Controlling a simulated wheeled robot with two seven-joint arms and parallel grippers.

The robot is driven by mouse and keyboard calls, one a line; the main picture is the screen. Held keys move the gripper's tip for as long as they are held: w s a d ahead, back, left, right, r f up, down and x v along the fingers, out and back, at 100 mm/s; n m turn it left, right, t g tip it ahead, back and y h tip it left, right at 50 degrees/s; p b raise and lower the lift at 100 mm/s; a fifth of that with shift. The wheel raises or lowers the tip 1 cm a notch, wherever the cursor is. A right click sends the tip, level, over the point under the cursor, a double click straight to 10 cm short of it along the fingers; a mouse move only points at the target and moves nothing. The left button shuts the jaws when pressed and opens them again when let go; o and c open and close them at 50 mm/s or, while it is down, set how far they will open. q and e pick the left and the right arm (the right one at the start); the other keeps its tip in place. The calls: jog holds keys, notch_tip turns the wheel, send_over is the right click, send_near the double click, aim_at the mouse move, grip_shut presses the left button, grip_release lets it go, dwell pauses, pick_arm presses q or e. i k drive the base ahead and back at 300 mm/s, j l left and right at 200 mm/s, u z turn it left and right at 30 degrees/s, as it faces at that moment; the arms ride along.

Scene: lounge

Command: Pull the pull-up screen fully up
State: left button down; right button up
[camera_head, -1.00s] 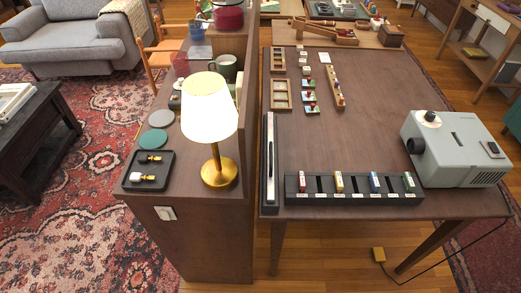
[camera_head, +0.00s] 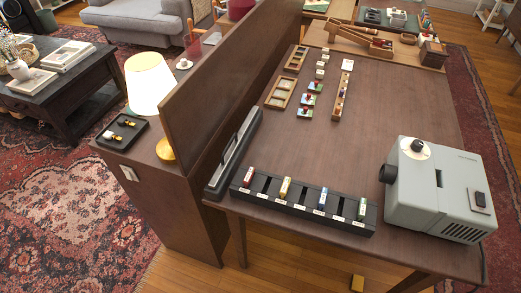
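A long, narrow dark case with a pale silver bar along its top (camera_head: 233,152) lies at the left edge of the brown table (camera_head: 400,120), beside the wooden partition. It looks like the pull-up screen, lowered in its housing; no raised screen sheet shows. Neither of my grippers is in view.
A black slotted tray (camera_head: 270,200) with several small coloured blocks lies by the table's front edge, close to the case. A grey projector (camera_head: 435,195) stands at the right. A lit lamp (camera_head: 150,85) stands left of the partition (camera_head: 215,80). The table's middle is clear.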

aim_at(227, 154)
jog(key=k+l, duration=0.1)
jog(key=l, duration=0.45)
jog(key=k+l, duration=0.1)
jog(key=l, duration=1)
jog(key=k+u, duration=0.05)
